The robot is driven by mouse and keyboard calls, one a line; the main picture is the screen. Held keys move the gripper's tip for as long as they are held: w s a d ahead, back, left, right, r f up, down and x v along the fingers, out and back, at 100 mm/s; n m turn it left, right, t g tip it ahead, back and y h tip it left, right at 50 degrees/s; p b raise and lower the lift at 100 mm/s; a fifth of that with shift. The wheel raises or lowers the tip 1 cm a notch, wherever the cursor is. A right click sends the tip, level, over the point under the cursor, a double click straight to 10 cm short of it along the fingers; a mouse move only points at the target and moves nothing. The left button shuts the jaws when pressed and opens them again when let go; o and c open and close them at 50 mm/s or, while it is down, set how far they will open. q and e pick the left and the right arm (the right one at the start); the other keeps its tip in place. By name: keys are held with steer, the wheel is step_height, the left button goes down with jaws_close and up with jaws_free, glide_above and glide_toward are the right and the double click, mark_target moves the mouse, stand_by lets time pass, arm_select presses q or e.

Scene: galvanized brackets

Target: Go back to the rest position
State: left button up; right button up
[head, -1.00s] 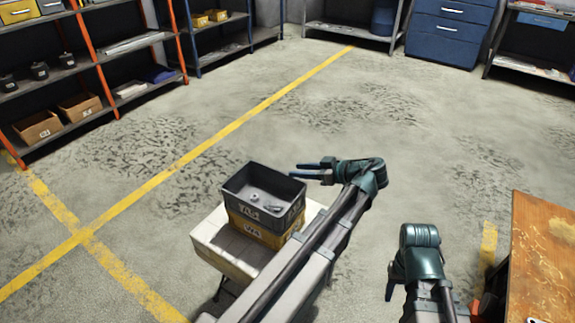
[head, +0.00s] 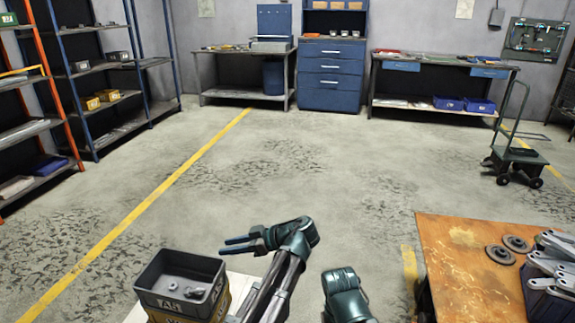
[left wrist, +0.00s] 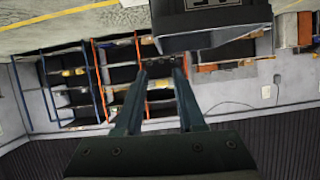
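My left gripper (head: 238,245) is in the lower middle of the head view, with its two blue-grey fingers apart and pointing left. In the left wrist view its fingers (left wrist: 160,80) are also spread, with nothing between them. A dark grey crate (head: 168,303) with a few small metal parts inside sits left of and below the gripper in the head view, apart from it. A dark labelled box, probably this crate, shows at the top of the left wrist view (left wrist: 205,42). My right arm shows at the bottom edge of the head view, but its gripper does not show.
The dark crate sits on a yellow crate (head: 219,308) at the bottom edge. A worn orange table (head: 465,270) with metal discs and grey brackets stands at right. A hand truck (head: 515,160) stands beyond it. Shelves line the left; the middle floor is open.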

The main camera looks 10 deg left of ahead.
arm_select(q)
steer(key=s+d+r+m+h+p, duration=0.5)
steer(key=s+d+m+h+p, duration=0.1)
steer(key=s+d+m+p, duration=0.2)
steer(key=s+d+r+m+g+h+p, duration=0.1)
steer(key=s+d+r+m+h+p, duration=0.4)
steer(key=s+d+m+p, duration=0.3)
steer(key=d+m+h+p, duration=0.1)
steer(key=d+m+p, duration=0.2)
steer(key=p, duration=0.4)
steer(key=shift+r+m, duration=0.25)
steer(key=shift+m, duration=0.55)
steer(key=shift+d, duration=0.1)
